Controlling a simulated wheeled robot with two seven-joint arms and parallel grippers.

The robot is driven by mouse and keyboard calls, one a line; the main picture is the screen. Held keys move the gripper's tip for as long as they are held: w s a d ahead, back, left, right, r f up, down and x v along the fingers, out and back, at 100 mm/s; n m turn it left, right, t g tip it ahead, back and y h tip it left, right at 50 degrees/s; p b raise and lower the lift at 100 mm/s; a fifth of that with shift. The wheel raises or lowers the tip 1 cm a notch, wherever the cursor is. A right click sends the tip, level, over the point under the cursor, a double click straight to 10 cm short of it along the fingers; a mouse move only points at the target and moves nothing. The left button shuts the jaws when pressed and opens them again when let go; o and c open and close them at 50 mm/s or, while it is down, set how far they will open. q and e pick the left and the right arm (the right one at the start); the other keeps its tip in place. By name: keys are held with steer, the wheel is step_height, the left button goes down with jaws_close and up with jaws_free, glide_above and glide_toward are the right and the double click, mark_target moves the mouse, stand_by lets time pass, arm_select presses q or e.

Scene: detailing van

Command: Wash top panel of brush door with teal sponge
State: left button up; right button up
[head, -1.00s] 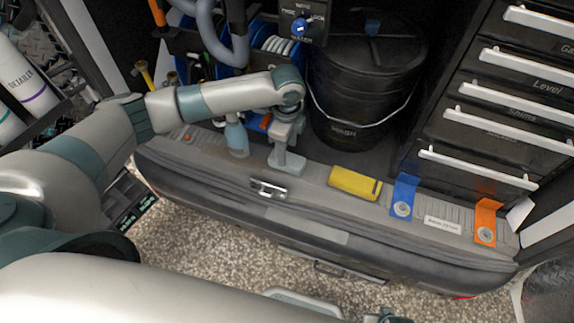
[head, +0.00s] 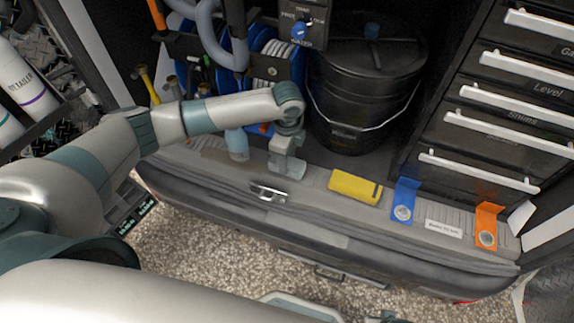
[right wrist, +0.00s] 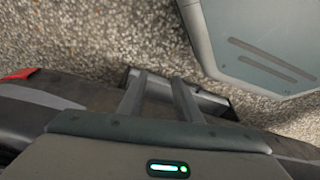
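My left gripper (head: 287,168) hangs over the grey bumper top, just right of a pale blue bottle. Its fingers are small and seen from above, so I cannot tell whether they are open or hold anything. My right gripper (right wrist: 160,98) shows in the right wrist view, its two fingers apart over gravel and a grey bar, with no held object visible between them. I cannot make out a teal sponge or a brush door in either view.
The bumper top (head: 310,192) carries the pale blue bottle (head: 236,144), a yellow block (head: 354,186), a blue tab (head: 404,200) and an orange tab (head: 487,227). Behind are a black lidded bucket (head: 362,85), a hose reel (head: 272,65) and drawers (head: 490,150).

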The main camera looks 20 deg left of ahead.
arm_select(q)
steer(key=shift+r, duration=0.15)
